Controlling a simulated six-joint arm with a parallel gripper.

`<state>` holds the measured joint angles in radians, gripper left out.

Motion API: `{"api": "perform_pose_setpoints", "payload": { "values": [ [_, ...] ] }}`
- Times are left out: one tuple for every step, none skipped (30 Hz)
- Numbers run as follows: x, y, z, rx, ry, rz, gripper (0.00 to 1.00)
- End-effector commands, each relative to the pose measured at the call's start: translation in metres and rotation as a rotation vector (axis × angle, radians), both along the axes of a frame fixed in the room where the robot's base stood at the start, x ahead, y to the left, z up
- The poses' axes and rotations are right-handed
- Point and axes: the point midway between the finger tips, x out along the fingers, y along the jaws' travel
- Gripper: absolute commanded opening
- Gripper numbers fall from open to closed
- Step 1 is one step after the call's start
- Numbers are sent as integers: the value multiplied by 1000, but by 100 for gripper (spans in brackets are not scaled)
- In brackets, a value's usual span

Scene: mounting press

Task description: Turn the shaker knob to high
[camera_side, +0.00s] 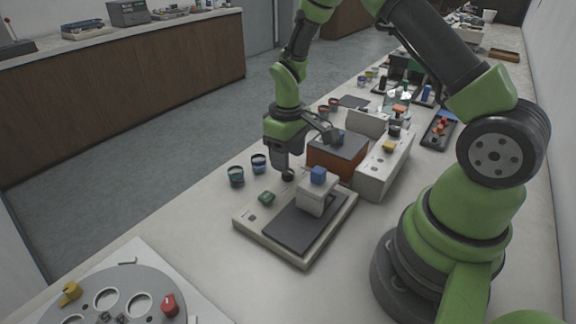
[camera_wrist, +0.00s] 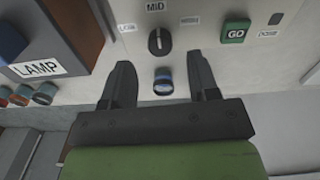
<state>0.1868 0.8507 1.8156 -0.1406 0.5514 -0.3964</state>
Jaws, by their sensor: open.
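The shaker knob (camera_wrist: 159,41) is a round black dial with a white pointer line, in the wrist view. Its pointer aims toward the MID label (camera_wrist: 155,6). Small labels sit to its left and right, too blurred to read surely. My gripper (camera_wrist: 160,62) is open and empty, with its fingers on either side of and just short of the knob in the picture. In the side view my gripper (camera_side: 287,168) points down over the back left corner of the shaker (camera_side: 250,222), where the knob is largely hidden by the fingers.
A green GO button (camera_wrist: 235,30) is right of the knob; it shows as a green block in the side view (camera_side: 266,198). A beige block with a blue button (camera_side: 318,175) stands on the dark platform. An orange box (camera_side: 330,160) is behind. Two small jars (camera_side: 237,176) stand left.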

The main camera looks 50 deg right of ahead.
Motion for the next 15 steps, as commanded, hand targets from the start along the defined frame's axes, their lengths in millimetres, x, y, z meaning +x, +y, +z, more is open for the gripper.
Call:
{"api": "perform_pose_setpoints", "payload": {
  "values": [
    [1,0,12,-2,-6,-1,55],
    [1,0,18,-2,-6,0,55],
    [1,0,26,-2,-6,1,55],
    [1,0,31,-2,-6,0,55],
    [0,0,36,-1,-5,-1,55],
    [1,0,42,-1,-5,-1,55],
    [0,0,46,-1,-3,-1,55],
    [0,0,49,-2,-3,0,55],
    [0,0,53,-1,-2,0,55],
    [0,0,55,-1,-2,0,55],
    [0,0,57,-1,-1,0,55],
    [0,0,58,0,0,-1,55],
    [0,0,59,0,0,-1,55],
    [0,0,59,0,0,-1,55],
    [0,0,60,0,0,-1,55]
  ]
}}
